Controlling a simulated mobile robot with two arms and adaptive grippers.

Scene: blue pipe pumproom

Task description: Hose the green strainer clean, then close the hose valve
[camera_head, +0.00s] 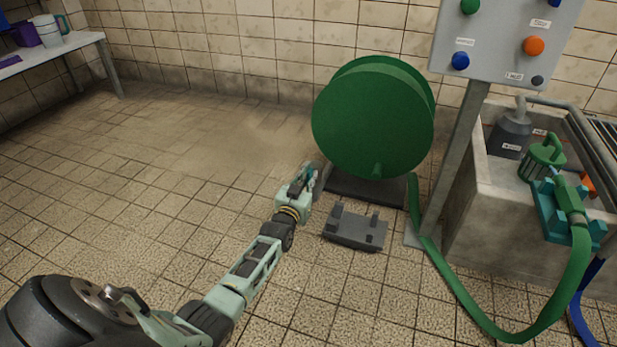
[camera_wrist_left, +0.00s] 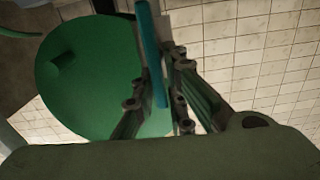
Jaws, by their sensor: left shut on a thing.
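The green strainer (camera_head: 541,160) stands in the grey sink at the right, beside a grey jug. The green hose (camera_head: 450,281) runs from the reel along the floor and up to a green nozzle (camera_head: 569,197) resting in a teal holder (camera_head: 551,219) on the sink's front edge. My left gripper (camera_head: 310,177) is low, just left of the green hose reel (camera_head: 370,120). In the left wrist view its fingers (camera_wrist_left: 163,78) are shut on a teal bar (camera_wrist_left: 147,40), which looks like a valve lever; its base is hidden. My right gripper is not in view.
A grey pedal plate (camera_head: 355,229) lies on the floor in front of the reel. A post with a button panel (camera_head: 505,45) stands between reel and sink (camera_head: 477,190). A table (camera_head: 60,45) with containers is at far left. The floor at left is clear.

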